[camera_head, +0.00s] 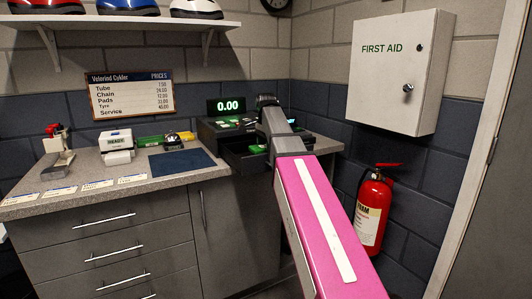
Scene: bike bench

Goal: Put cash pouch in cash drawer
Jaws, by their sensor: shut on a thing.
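The cash drawer (238,161) is pulled out below the black till (215,127), at the right end of the counter. My gripper (267,101) is over the till and drawer area at the end of my pink and grey arm. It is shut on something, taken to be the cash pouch. The fingers and what they hold are hidden behind my wrist. A small green patch (258,149) shows in the drawer beside my wrist; I cannot tell if it is notes or part of the pouch. Much of the drawer's right side is covered by my arm.
A blue mat (182,162), a white card reader (117,147) and a repair stand with a red top (54,148) are on the counter left. A first aid cabinet (391,72) and fire extinguisher (373,212) are on the right.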

